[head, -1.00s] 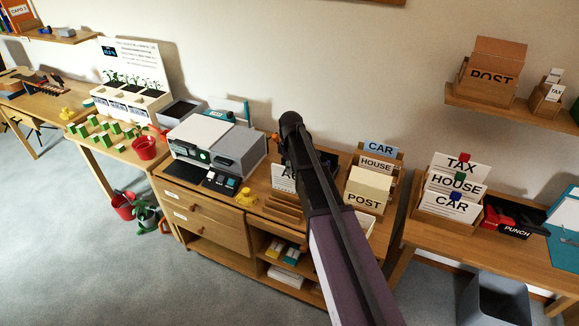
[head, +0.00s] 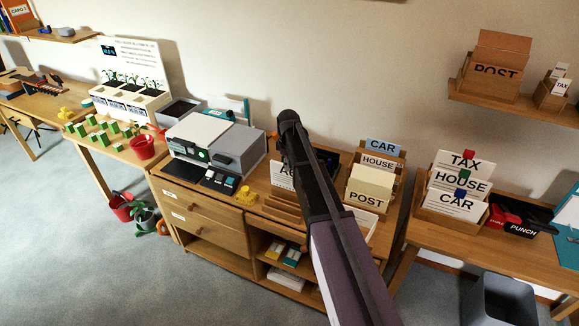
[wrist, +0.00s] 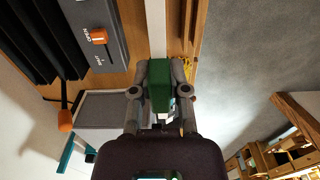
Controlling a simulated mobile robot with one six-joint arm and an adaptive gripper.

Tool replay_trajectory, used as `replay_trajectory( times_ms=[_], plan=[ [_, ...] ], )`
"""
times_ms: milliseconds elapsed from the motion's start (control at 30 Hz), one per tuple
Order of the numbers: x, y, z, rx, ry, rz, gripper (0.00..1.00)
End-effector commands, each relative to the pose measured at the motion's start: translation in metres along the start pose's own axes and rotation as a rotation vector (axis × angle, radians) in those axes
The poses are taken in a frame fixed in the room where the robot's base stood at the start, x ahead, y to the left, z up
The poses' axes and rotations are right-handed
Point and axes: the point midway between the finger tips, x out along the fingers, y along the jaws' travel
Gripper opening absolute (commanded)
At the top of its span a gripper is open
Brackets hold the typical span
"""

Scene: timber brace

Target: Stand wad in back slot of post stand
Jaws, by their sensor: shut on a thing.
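A wooden stand (head: 397,173) on the cabinet has a cream block (head: 371,185) at its front over a POST label. A white HOUSE card (head: 378,163) and a blue CAR card (head: 382,145) stand behind it. In the wrist view my gripper (wrist: 160,84) is shut on a green thing (wrist: 160,74).
A grey machine (head: 214,143) stands left on the cabinet. The right table holds a stand of TAX, HOUSE and CAR cards (head: 459,188) with coloured clips. Another POST box (head: 493,72) is on the wall shelf. A grey bin (head: 497,300) stands on the floor.

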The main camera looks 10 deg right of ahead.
Motion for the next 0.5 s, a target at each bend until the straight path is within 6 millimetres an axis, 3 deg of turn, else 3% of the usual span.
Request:
replay_trajectory(
  times_ms=[500],
  plan=[
    [0.013,0.0,0.001,0.001,0.0,0.0,0.0]
  ],
)
